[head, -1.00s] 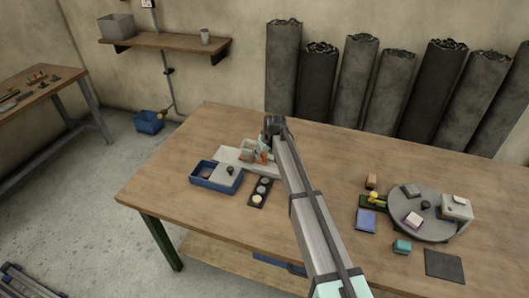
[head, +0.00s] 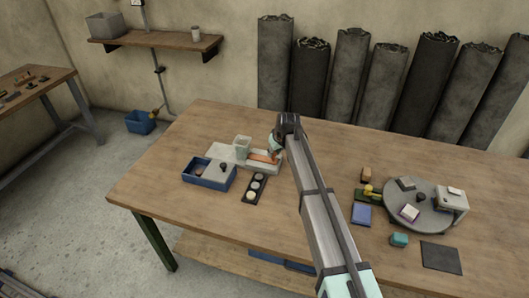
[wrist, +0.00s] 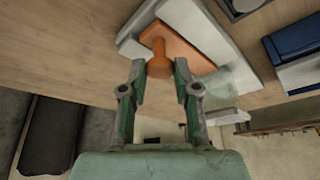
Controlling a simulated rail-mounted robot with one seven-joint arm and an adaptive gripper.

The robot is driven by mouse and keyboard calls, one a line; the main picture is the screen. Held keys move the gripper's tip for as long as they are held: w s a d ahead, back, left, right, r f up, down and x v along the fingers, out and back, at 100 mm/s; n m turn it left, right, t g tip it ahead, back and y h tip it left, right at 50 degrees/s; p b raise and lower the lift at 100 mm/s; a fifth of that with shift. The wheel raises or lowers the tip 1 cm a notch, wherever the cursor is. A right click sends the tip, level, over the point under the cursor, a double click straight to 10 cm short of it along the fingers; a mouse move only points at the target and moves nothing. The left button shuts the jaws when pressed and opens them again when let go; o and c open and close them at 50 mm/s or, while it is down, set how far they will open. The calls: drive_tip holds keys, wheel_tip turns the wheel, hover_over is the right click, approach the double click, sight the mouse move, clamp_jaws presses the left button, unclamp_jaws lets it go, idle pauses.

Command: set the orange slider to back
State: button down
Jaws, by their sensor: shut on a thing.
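The orange slider (head: 263,157) lies on a pale block (head: 225,154) toward the back left of the workbench. In the wrist view the slider (wrist: 190,53) is a flat orange plate with a round knob, set along the pale block (wrist: 205,20). My gripper (head: 275,149) is over the right end of the slider in the head view. In the wrist view my gripper (wrist: 160,70) has one finger on each side of the orange knob and is shut on it. The fingertips hide part of the slider in the head view.
A blue tray (head: 208,180) and a dark strip with round pads (head: 255,188) are in front. A grey turntable (head: 418,212) with small objects is at right. Bare wood lies between.

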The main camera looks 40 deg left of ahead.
drive_tip(key=shift+d, duration=0.15)
drive_tip(key=c, duration=0.8)
unclamp_jaws()
drive_tip(key=shift+w+d, duration=0.1)
drive_tip(key=shift+c, duration=0.2)
drive_tip(key=v, duration=1.2)
